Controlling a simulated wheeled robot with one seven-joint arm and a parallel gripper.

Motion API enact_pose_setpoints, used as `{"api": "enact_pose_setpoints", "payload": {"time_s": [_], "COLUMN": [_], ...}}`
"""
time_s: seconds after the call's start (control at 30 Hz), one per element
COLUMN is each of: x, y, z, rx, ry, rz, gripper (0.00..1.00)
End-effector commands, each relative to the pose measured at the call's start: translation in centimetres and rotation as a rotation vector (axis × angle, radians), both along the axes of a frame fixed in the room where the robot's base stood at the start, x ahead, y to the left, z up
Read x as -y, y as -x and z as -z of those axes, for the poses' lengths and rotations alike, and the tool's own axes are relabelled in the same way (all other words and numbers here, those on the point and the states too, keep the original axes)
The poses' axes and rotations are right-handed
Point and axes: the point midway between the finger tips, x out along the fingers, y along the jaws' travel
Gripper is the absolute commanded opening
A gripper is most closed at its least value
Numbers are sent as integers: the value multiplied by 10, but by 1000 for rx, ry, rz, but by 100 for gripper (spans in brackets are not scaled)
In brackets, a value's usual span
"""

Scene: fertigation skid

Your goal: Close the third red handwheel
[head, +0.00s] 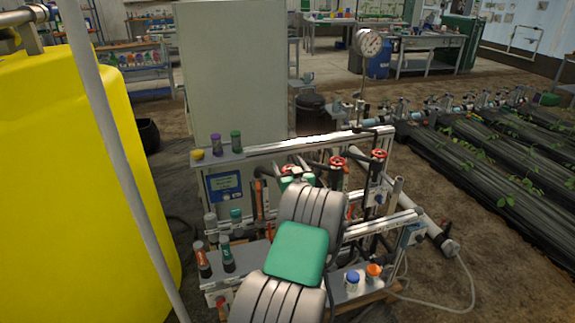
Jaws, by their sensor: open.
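Three red handwheels stand in a row on the skid behind my arm. The left one (288,169) is partly covered by my arm's end, the middle one (337,163) shows its top, and the right one (379,155), third from the left, is clear of my arm. My grey and green arm reaches up from the bottom of the head view. My gripper (297,177) is open, close to the left handwheel in the picture and left of the other two. Its fingertips are mostly hidden, and I cannot tell whether it touches anything.
The skid's white rail (290,146) carries a blue label plate (224,185) and small capped bottles. A pressure gauge (369,43) rises at the back right. A yellow tank (75,170) fills the left, and a pale cabinet (232,75) stands behind. Planted rows lie to the right.

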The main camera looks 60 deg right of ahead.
Motion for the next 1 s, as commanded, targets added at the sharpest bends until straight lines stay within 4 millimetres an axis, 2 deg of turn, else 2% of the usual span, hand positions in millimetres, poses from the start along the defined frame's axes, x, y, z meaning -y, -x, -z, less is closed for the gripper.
{"api": "enact_pose_setpoints", "payload": {"time_s": [0.1,0.87,1.0], "x": [0,0,0], "y": [0,0,0], "z": [0,0,0], "rx": [0,0,0], "ry": [0,0,0], "rz": [0,0,3], "gripper": [77,15,14]}}
